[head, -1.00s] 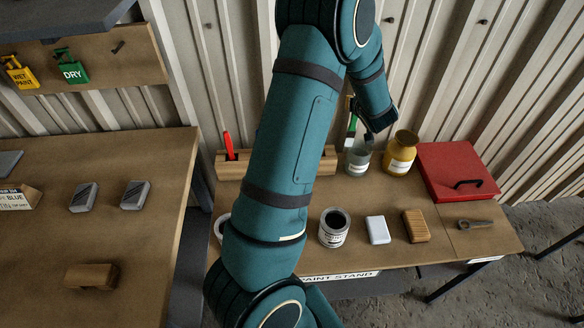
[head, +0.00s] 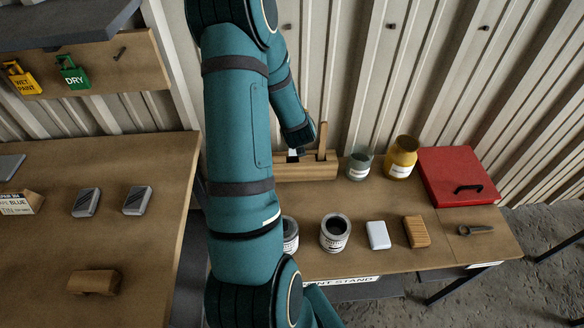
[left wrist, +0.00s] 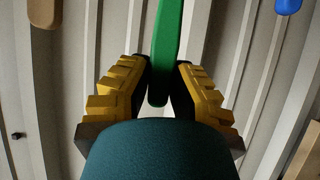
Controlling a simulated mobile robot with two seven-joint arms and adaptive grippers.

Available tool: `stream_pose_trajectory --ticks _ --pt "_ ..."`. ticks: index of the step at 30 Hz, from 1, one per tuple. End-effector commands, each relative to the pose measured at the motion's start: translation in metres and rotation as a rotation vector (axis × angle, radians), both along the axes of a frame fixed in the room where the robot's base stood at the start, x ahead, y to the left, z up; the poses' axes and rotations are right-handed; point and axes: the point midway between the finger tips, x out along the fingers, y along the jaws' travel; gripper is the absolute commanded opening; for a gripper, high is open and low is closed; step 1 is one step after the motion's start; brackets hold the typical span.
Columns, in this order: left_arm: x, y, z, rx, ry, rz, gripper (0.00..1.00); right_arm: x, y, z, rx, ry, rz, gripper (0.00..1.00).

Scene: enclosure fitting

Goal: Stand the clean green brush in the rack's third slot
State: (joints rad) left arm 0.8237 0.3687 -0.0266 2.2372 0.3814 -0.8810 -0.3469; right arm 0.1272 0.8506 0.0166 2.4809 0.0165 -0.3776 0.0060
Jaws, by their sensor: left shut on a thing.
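My left gripper (left wrist: 160,88) is shut on the green brush (left wrist: 166,40), whose handle runs between the yellow fingers in the left wrist view. Its bristles are not visible there. In the head view my left arm's wrist end is over the wooden rack (head: 318,171) at the back of the paint stand, and the green brush is hidden. The arm covers the rack's left part, so I cannot tell whether the brush is in a slot. A wooden-handled brush (head: 323,137) stands in the rack's right part. My right gripper is out of view.
A glass jar (head: 359,165), a yellow jar (head: 401,157) and a red box (head: 457,175) stand right of the rack. An open paint can (head: 335,232), a white block (head: 378,235) and a wooden brush block (head: 416,230) are in front. In the wrist view, a blue handle (left wrist: 288,6) shows.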

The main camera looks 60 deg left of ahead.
Motion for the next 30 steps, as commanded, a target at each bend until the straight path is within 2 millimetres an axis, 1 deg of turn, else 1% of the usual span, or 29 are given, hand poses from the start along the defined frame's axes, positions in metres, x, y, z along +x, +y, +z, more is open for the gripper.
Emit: stream_pose_trajectory --ticks 6,9,16,23,30 --pt "-0.003 0.000 -0.037 -0.006 0.004 0.001 0.00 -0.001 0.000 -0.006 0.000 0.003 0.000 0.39" --pt "-0.003 0.000 -0.053 -0.006 0.002 0.003 0.00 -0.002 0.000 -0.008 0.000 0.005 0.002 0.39" --pt "-0.002 0.000 -0.068 -0.003 0.000 0.002 0.00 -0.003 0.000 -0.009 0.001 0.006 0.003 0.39" --pt "-0.003 0.000 -0.099 -0.004 0.001 0.001 0.00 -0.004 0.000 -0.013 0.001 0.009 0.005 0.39" --pt "-0.002 0.000 -0.100 -0.002 -0.001 0.001 0.00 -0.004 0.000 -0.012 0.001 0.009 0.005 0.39"
